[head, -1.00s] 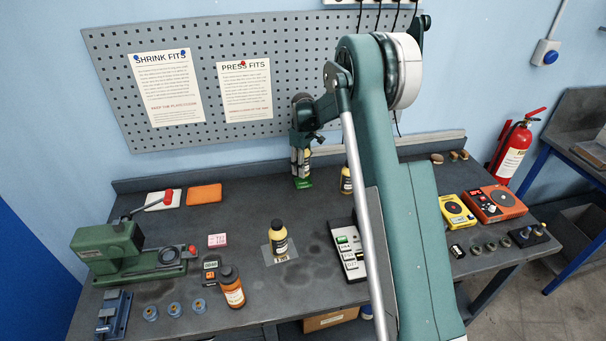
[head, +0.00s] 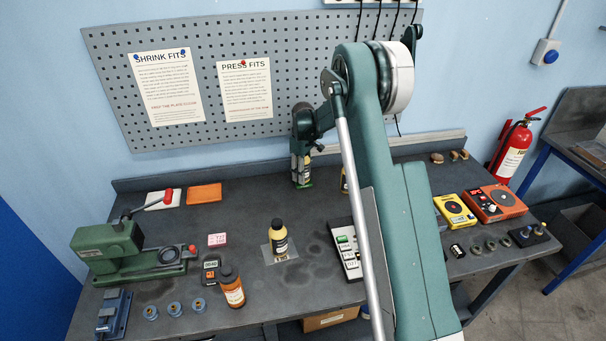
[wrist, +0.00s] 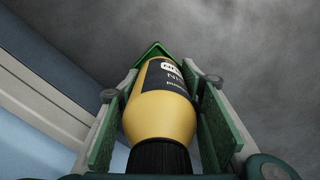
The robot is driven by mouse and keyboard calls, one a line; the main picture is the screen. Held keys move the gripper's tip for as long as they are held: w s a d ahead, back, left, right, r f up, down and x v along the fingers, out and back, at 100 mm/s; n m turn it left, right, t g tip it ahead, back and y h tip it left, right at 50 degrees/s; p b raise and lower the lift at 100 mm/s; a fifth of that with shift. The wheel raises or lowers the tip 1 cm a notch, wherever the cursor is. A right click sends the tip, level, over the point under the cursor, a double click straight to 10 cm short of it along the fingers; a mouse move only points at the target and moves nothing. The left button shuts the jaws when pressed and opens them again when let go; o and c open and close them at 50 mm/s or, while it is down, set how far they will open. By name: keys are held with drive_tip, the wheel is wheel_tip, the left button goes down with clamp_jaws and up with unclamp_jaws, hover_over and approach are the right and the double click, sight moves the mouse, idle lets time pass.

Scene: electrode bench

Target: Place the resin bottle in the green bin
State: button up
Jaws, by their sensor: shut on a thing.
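My gripper (head: 301,170) is at the back of the bench, pointing down. It is shut on a yellow bottle (wrist: 163,112) with a black cap and dark label; only part of the label text shows. A small green bin (head: 304,186) sits just under it, and its green corner (wrist: 151,50) shows past the bottle's far end in the wrist view. I cannot tell whether the bottle's base touches the bin. A similar yellow bottle (head: 278,237) stands on a clear mat at the bench's middle. Another (head: 344,181) is partly hidden behind my arm.
A brown-orange bottle (head: 232,288) stands at the front. A green press (head: 110,248) is at left, with an orange pad (head: 204,194) behind it. A switch panel (head: 347,249) lies beside my arm. Yellow (head: 456,211) and orange (head: 495,201) devices are at right. The bench around the mat is mostly clear.

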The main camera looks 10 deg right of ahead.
drive_tip(key=shift+f+b, duration=0.3)
drive_tip(key=shift+f, duration=0.1)
drive_tip(key=o, duration=1.3)
drive_tip(key=shift+r, duration=0.15)
drive_tip(key=shift+r+p, duration=0.65)
drive_tip(key=shift+r, duration=0.05)
wheel_tip(320, 180, up, 12)
drive_tip(key=shift+f+b, duration=0.25)
drive_tip(key=shift+b, duration=0.05)
